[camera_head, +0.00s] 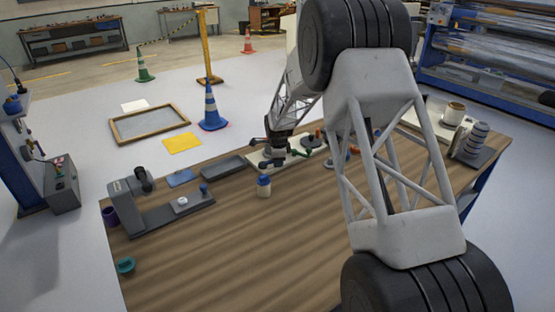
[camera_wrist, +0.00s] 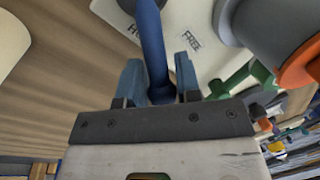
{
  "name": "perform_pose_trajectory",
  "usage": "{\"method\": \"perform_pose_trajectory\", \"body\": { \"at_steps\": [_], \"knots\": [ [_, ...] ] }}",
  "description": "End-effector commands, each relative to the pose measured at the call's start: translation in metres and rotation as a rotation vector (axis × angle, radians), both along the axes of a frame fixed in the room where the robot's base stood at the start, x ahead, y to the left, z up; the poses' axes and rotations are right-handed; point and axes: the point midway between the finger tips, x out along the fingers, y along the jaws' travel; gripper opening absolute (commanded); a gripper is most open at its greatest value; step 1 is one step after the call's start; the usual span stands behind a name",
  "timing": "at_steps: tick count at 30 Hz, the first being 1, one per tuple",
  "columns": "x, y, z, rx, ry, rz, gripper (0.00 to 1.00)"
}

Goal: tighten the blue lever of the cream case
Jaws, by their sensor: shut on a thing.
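The cream case (camera_head: 255,159) lies on the wooden table below the end of my arm; its pale top with the printed word FREE also shows in the wrist view (camera_wrist: 196,14). The blue lever (camera_wrist: 152,38) runs down from the top edge of the wrist view and ends between my fingers. My gripper (camera_wrist: 161,82) has its two blue fingers shut on the lever, one on each side. In the head view my gripper (camera_head: 272,146) is small and partly hidden by my arm. The lever's pivot is mostly cut off in the wrist view.
Close right in the wrist view are a grey cylinder with an orange rim (camera_wrist: 275,40) and a green handle (camera_wrist: 240,78). A grey device (camera_head: 165,210) sits at left. The front table is clear.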

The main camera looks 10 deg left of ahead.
Motion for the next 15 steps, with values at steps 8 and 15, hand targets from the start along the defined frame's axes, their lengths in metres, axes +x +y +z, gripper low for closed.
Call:
{"method": "perform_pose_trajectory", "body": {
  "at_steps": [8, 15],
  "knots": [
    [-0.015, -0.001, 0.001, 0.000, -0.001, -0.226, 0.00],
    [-0.027, 0.001, 0.001, 0.000, -0.002, -0.425, 0.00]
  ]
}}
